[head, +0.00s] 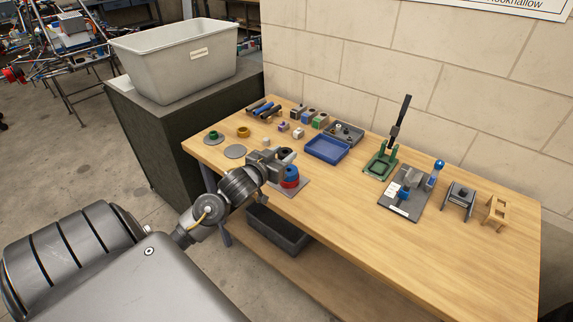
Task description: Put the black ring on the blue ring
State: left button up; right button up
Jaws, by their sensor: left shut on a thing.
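My left gripper (279,158) comes in from the left over the near left part of the table and is shut on the black ring (288,152). The black ring is partly hidden by the gripper. It is just above a small stack, with the blue ring (291,170) on top of a red ring (289,182). I cannot tell whether the black ring touches the stack. The stack stands on a grey square plate (301,188). My right gripper is not in view.
The wooden table (340,222) holds a yellow ring (243,132), a green ring on a disc (213,135), a bare grey disc (235,151), a blue tray (327,148) and a green press (381,162). A large grey bin (170,60) stands left. The table's front middle is clear.

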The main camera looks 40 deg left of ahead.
pick_arm(q)
jog(key=w+f, duration=0.1)
jog(key=f, duration=0.1)
jog(key=w+a+f, duration=0.1)
jog(key=w, duration=0.1)
jog(key=w+a+f, duration=0.1)
jog(key=f, duration=0.1)
jog(key=shift+w+a+f, duration=0.15)
jog(key=shift+w+f, duration=0.1)
jog(key=shift+f, duration=0.1)
notch_tip(320, 180, down, 3)
jog(key=shift+w+p, duration=0.1)
jog(key=shift+p, duration=0.75)
jog(key=shift+f, duration=0.2)
jog(key=shift+f, duration=0.15)
jog(key=o, duration=1)
